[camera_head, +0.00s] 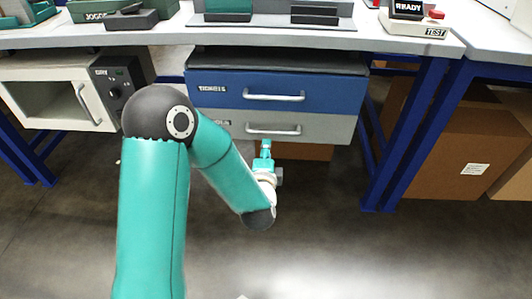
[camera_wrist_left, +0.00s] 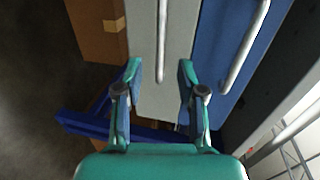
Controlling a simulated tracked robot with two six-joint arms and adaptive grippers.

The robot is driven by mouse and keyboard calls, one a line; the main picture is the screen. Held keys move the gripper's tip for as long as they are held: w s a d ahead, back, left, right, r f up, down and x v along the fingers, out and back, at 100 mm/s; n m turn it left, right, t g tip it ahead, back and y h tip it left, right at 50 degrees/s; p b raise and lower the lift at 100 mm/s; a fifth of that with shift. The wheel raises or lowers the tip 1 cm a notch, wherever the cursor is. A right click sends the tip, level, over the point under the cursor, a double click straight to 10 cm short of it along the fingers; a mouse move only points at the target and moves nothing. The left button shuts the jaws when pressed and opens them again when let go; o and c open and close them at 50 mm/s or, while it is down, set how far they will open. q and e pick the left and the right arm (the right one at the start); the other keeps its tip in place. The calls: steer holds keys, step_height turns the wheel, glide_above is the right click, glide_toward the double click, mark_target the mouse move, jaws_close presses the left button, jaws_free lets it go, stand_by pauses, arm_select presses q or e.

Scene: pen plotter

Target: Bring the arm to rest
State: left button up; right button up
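My left arm (camera_head: 152,215) is teal with dark joints and reaches from the lower left toward the drawers under the bench. My left gripper (camera_head: 265,150) is just in front of and below the grey drawer (camera_head: 318,130). In the left wrist view, the two fingers of the gripper (camera_wrist_left: 159,85) are apart with nothing between them. The grey drawer's handle (camera_wrist_left: 163,40) is ahead of the fingertips and is not gripped. The blue drawer (camera_head: 230,90) sits above the grey one, and both look shut. My right gripper is not in view.
The workbench (camera_head: 165,36) with blue legs is above the drawers. A white oven-like box (camera_head: 60,95) hangs at left. Cardboard boxes (camera_head: 465,150) stand under the bench at right. The floor in front is clear.

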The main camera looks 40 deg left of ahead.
arm_select(q)
steer(key=shift+s, duration=0.2)
stand_by(0.4)
steer(key=s+d+f+n+g+h+p, duration=0.1)
steer(key=s+d+f+g+h+p, duration=0.2)
steer(key=d+f, duration=0.45)
steer(key=s+d+f+n+g+h, duration=0.15)
steer(key=s+d+f+h, duration=0.3)
steer(key=f, duration=0.65)
steer(key=s+d+f+n+g+h, duration=0.25)
steer(key=s+d+n+g, duration=0.2)
steer(key=s, duration=0.25)
steer(key=s+d+f+n+g+h, duration=0.2)
steer(key=s+d+f+n+g, duration=0.1)
steer(key=s+d+n+g, duration=0.25)
step_height(320, 180, up, 38)
steer(key=s+n+t+p, duration=0.1)
steer(key=t+p, duration=0.1)
steer(key=p, duration=3.6)
steer(key=shift+s+a+p, duration=0.2)
steer(key=shift+s+p, duration=0.05)
steer(key=shift+p, duration=0.05)
